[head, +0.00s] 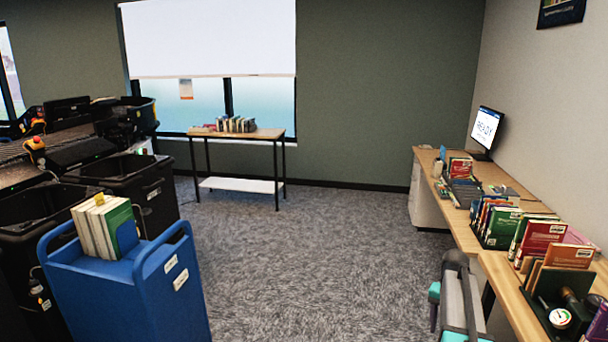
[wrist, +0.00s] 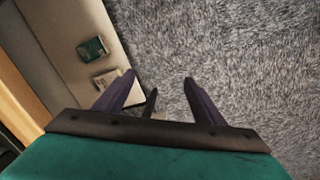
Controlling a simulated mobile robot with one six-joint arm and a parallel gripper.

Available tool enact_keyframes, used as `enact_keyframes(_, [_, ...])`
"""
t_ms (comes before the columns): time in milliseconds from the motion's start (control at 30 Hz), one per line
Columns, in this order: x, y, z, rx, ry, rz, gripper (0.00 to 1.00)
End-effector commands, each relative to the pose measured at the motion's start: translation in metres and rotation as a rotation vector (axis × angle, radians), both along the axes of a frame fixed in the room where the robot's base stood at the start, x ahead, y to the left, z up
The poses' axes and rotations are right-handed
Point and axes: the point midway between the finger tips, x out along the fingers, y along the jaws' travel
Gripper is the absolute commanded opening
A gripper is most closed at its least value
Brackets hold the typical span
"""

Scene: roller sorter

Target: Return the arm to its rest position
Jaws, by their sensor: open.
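My gripper (wrist: 157,82) shows in the wrist view with its two dark purple fingers spread apart and nothing between them. It points down over the grey carpet (wrist: 225,45). Part of my arm (head: 458,300), grey with teal, shows at the bottom right of the head view, beside the long wooden counter. The gripper's fingers cannot be made out in the head view.
The counter (head: 462,228) holds books and a monitor (head: 486,132). A blue cart (head: 110,290) with books stands left. A table (head: 240,134) stands by the window. Middle carpet is clear.

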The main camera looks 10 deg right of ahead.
Motion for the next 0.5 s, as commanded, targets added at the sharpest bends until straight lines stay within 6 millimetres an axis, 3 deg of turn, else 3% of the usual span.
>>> enact_keyframes(100, [-0.006,0.039,-0.038,0.026,0.041,0.050,0.63])
enact_keyframes(500, [-0.046,0.153,-0.144,0.099,0.169,0.210,0.63])
